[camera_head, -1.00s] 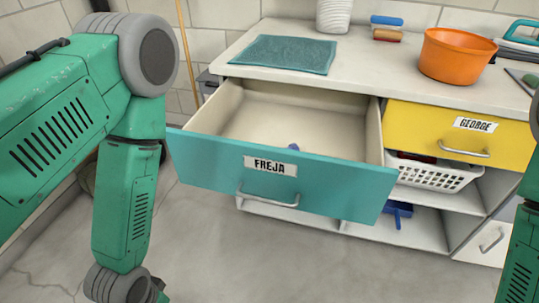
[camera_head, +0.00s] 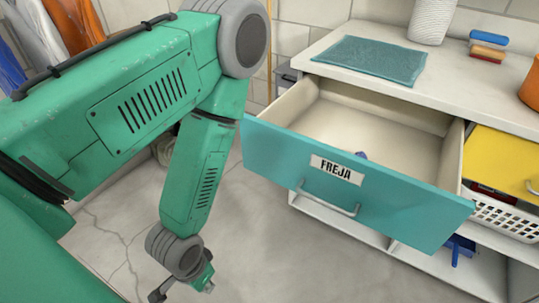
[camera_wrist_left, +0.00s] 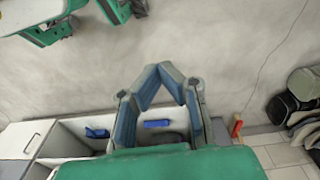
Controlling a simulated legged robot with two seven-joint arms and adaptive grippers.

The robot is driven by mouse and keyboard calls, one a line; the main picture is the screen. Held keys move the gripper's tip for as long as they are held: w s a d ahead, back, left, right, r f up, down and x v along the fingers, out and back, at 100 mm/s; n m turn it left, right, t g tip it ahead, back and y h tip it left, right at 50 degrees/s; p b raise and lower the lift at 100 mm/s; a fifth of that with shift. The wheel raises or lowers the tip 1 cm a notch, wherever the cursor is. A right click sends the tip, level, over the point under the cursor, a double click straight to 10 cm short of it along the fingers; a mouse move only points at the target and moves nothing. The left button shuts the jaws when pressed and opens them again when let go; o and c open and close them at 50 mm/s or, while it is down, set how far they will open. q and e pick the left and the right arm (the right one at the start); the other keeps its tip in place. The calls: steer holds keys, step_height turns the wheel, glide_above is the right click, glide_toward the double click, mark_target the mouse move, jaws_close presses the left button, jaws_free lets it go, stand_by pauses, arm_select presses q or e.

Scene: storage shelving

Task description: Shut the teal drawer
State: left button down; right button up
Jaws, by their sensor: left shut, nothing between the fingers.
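The teal drawer (camera_head: 350,185), labelled FREJA, is pulled far out of the white cabinet. Its front faces me and has a silver bar handle (camera_head: 328,200) below the label. A small blue-purple item (camera_head: 361,155) is inside, partly hidden by the front. My left gripper (camera_head: 185,287) hangs low over the floor, to the left of the drawer front and apart from it. In the left wrist view its fingers (camera_wrist_left: 172,77) meet at the tips, shut and empty. I cannot make out the teal drawer in that view. My right gripper is not in view.
A yellow drawer (camera_head: 506,160) is right of the teal one, above a white basket (camera_head: 503,217). The worktop (camera_head: 440,84) holds a teal mat (camera_head: 370,60), a white container (camera_head: 431,20) and an orange tub (camera_head: 531,88). Blue items (camera_wrist_left: 157,124) lie on the lower shelf. Floor before the drawer is clear.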

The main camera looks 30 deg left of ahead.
arm_select(q)
steer(key=w+a+r+n+t+p, duration=0.3)
steer(key=w+r+n, duration=0.2)
steer(key=r+n, duration=0.5)
steer(key=w+a+r+n+t+p, duration=0.2)
steer(key=w+r+n+t+p, duration=0.3)
steer(key=n, duration=0.9)
steer(key=w+a+r+n+t+p, duration=0.1)
steer(key=w+a+r+n+p, duration=0.15)
steer(key=w+r+n, duration=0.65)
steer(key=n+b, duration=0.3)
steer(key=b, duration=0.7)
glide_toward(245, 149)
steer(key=x, duration=0.4)
steer(key=s+f+x, duration=0.1)
steer(key=x, duration=0.1)
steer(key=shift+w+a, duration=0.15)
steer(key=shift+w, duration=0.8)
steer(key=shift+w, duration=0.1)
